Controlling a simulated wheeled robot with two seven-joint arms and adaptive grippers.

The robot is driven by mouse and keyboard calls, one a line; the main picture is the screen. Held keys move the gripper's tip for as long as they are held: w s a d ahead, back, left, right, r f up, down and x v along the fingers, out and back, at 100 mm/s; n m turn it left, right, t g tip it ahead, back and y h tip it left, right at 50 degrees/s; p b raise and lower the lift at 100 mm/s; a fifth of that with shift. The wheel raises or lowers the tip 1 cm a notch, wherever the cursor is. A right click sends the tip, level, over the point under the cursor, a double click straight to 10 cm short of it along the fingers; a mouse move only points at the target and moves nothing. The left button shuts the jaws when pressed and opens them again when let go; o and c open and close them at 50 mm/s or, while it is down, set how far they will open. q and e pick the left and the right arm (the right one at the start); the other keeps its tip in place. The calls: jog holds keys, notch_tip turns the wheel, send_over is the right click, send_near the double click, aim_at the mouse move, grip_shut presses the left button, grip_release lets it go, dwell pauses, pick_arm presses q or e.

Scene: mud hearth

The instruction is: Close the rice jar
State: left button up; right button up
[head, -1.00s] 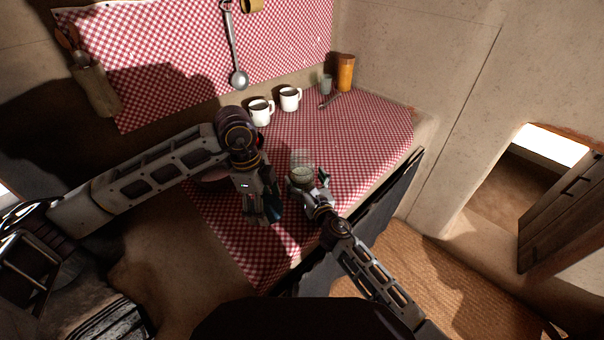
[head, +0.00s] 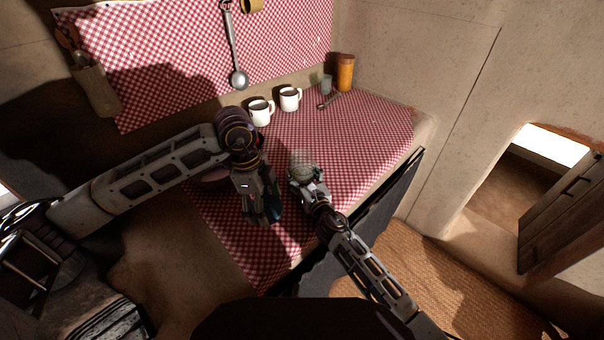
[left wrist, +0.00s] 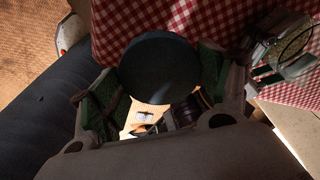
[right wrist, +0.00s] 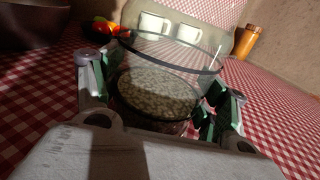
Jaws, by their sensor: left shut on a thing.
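The rice jar (right wrist: 160,65) is clear glass with a dark band near its top and pale grains inside. It stands upright and open on the checked cloth; it also shows in the head view (head: 301,171). My right gripper (right wrist: 160,100) has one finger on each side of the jar; I cannot tell whether both touch it. My left gripper (head: 263,218) is shut on a dark round lid (left wrist: 160,67), held left of the jar and apart from it. In the head view the lid (head: 275,211) is partly hidden by the fingers.
Two white mugs (head: 260,113) stand behind, near the wall. An orange container (head: 346,73) and a small green cup (head: 326,84) stand at the back right. A dark bowl (right wrist: 35,22) and red produce (right wrist: 104,28) lie left of the jar.

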aim_at(307, 174)
jog(key=c, duration=0.7)
pick_arm(q)
jog(key=shift+r, duration=0.15)
pick_arm(e)
jog(key=shift+r, duration=0.3)
pick_arm(q)
jog(key=shift+r+p, duration=0.9)
jog(key=shift+p, duration=0.15)
pick_arm(e)
jog(key=shift+r, duration=1.65)
pick_arm(q)
jog(key=shift+f, duration=0.1)
pick_arm(e)
jog(key=shift+s+d+f, duration=0.2)
jog(key=shift+s+d, duration=0.1)
jog(key=shift+s, duration=0.3)
jog(key=shift+v, duration=3.85)
pick_arm(q)
jog(key=shift+f+b, duration=0.55)
jog(key=shift+b, duration=0.05)
pick_arm(e)
jog(key=shift+v, duration=4.3)
jog(key=shift+s, duration=0.15)
jog(key=shift+c, duration=0.2)
